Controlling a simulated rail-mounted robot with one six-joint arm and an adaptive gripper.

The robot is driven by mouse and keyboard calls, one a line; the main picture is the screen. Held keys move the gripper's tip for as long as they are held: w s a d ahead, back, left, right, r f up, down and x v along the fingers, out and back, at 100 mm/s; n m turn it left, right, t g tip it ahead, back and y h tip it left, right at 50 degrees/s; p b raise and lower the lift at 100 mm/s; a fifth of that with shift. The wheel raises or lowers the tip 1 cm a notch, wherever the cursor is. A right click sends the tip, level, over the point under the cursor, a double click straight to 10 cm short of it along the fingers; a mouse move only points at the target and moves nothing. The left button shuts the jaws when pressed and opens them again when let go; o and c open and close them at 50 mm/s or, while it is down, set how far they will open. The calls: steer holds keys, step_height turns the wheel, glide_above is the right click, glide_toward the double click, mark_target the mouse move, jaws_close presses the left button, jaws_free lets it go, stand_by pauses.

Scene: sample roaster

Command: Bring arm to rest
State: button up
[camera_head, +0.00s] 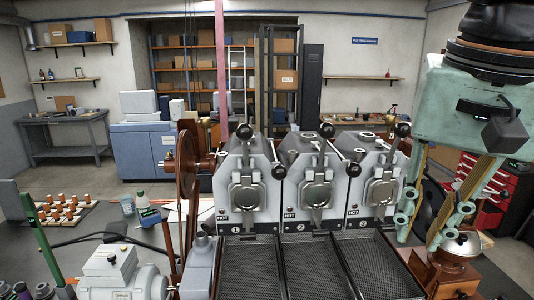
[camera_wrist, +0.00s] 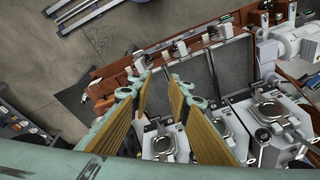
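My gripper (camera_head: 422,240) hangs at the right of the head view, pointing down with its two green and yellow fingers apart. Nothing is visible between them. In the wrist view my gripper (camera_wrist: 157,76) also shows a clear gap between the fingertips. The three-station sample roaster (camera_head: 316,165) stands left of it, with "HOT" labels on its fronts. The right finger partly covers a wooden grinder-like device with a metal dome (camera_head: 461,243). I cannot tell whether it touches the device.
Perforated trays (camera_head: 250,268) lie in front of the roaster. A large brown wheel (camera_head: 187,165) and a grey motor (camera_head: 110,272) stand left of it. A red tool cabinet (camera_head: 490,190) is behind my arm. The floor (camera_wrist: 130,45) shows open space beyond the bench.

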steer(key=s+a+f+n+b, duration=0.1)
steer(key=s+f+n, duration=0.1)
steer(key=s+f, duration=0.3)
steer(key=s+a+f+n+t+b, duration=0.1)
steer(key=s+f+n, duration=0.2)
steer(key=s+f, duration=0.1)
steer(key=shift+s+f+b, duration=0.35)
steer(key=shift+s+f, duration=0.05)
steer(key=shift+f, duration=0.35)
stand_by(1.3)
